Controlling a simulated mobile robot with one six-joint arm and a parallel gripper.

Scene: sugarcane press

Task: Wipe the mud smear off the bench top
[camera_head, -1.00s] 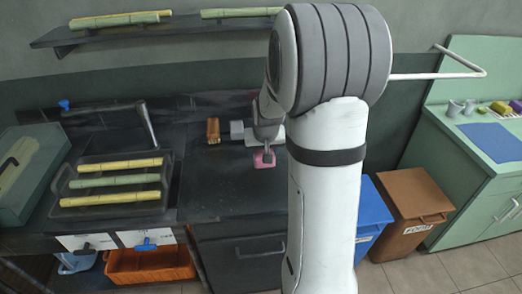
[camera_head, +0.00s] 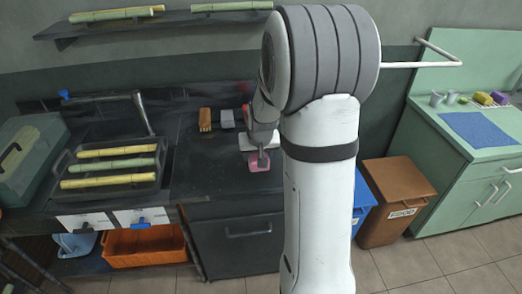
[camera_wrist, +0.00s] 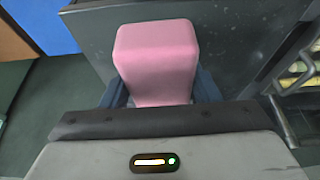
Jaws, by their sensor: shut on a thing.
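My gripper (camera_head: 262,154) is shut on a pink block (camera_head: 257,165), which looks like a sponge. It is over the right part of the dark bench top (camera_head: 205,170), close to the surface; I cannot tell whether it touches. In the wrist view the pink block (camera_wrist: 157,60) sticks out between my two fingers, with the dark bench top (camera_wrist: 230,45) beyond it. I cannot make out the mud smear on the dark surface; my arm hides part of the bench.
An orange-brown brush-like block (camera_head: 205,120), a grey block (camera_head: 227,118) and a white item (camera_head: 246,142) are behind my gripper. A black tray (camera_head: 113,185) of cane is left. Blue (camera_head: 363,200) and brown (camera_head: 397,195) bins stand right. The bench middle is clear.

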